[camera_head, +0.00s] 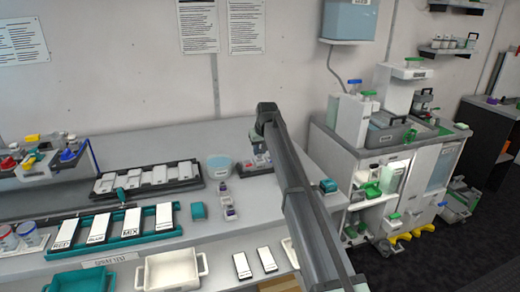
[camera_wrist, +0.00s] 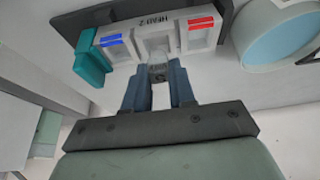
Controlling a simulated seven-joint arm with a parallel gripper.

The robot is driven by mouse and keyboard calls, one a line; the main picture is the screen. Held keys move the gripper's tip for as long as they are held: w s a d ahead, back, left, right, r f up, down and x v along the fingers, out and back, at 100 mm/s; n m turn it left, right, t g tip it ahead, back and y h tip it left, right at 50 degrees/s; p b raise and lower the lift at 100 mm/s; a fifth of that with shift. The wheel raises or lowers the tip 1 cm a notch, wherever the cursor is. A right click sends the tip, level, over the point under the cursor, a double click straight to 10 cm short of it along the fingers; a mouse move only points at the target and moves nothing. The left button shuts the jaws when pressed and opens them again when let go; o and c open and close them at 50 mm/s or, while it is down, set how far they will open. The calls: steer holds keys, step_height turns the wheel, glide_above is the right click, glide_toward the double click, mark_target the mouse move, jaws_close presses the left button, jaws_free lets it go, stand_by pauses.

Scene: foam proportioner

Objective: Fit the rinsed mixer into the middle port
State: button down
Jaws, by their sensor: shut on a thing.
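In the wrist view, my gripper (camera_wrist: 160,82) is shut on a small greyish, translucent mixer (camera_wrist: 158,70). The mixer is at the middle port (camera_wrist: 160,48) of a white block (camera_wrist: 122,44) labelled HEAD 2. The block has a blue mark at its left port and a red mark at its right port. The mixer overlaps the middle port in this view; I cannot tell whether it is in the port or in front of it. In the head view, my arm hides the gripper and mixer, and part of the head fixture (camera_head: 254,164) shows beside the arm.
A pale blue bowl (camera_head: 220,166) stands left of the fixture and also shows in the wrist view (camera_wrist: 285,45). A teal piece (camera_wrist: 90,66) adjoins the block. Several labelled cards lie in a teal tray (camera_head: 150,238). A small rack (camera_head: 229,208) stands on the bench.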

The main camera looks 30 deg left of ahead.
steer(key=shift+f, duration=0.15)
stand_by(0.3)
steer(key=shift+f, duration=0.95)
steer(key=shift+c, duration=2.3)
jaws_free()
steer(key=shift+r, duration=0.15)
steer(key=shift+r, duration=3.85)
